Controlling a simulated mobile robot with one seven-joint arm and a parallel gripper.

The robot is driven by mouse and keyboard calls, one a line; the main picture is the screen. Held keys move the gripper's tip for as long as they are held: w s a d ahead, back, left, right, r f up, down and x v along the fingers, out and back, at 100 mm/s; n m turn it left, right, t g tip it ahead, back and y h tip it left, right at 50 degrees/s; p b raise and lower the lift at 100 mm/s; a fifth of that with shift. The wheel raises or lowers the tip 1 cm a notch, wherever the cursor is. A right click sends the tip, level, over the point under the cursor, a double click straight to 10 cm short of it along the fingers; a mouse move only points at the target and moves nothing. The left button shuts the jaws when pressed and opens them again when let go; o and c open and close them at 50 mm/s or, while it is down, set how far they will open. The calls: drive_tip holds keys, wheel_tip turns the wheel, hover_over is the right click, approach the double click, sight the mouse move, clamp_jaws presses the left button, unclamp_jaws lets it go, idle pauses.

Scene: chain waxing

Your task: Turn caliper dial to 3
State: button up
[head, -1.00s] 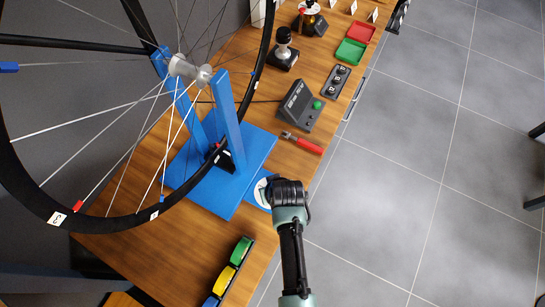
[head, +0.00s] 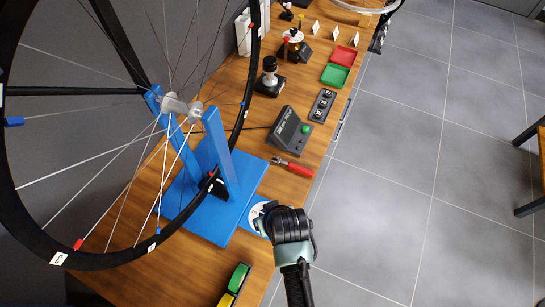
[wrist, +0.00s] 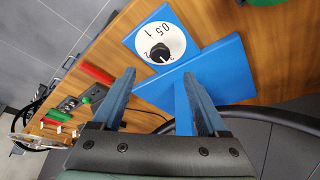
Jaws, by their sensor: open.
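The caliper dial is a white disc (wrist: 172,35) with a black knob (wrist: 159,53), on a blue plate beside the wheel stand. In the wrist view "0.5" and "1" are readable on the disc; the marks near the knob are too small to read surely, and I cannot tell where it points. In the head view the disc (head: 257,216) is partly hidden by my arm. My gripper (wrist: 160,78) is open and empty, with the dial showing beyond and between its fingertips, apart from them. In the head view my gripper's fingers are hidden beneath the wrist.
A large wheel (head: 100,262) stands in a blue stand (head: 222,155) left of the dial. Open floor (head: 385,205) is on the right.

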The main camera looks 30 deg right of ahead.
drive_tip(key=v, duration=0.4)
drive_tip(key=shift+r+p, duration=0.15)
drive_tip(key=shift+p, duration=0.15)
drive_tip(key=shift+s, duration=0.1)
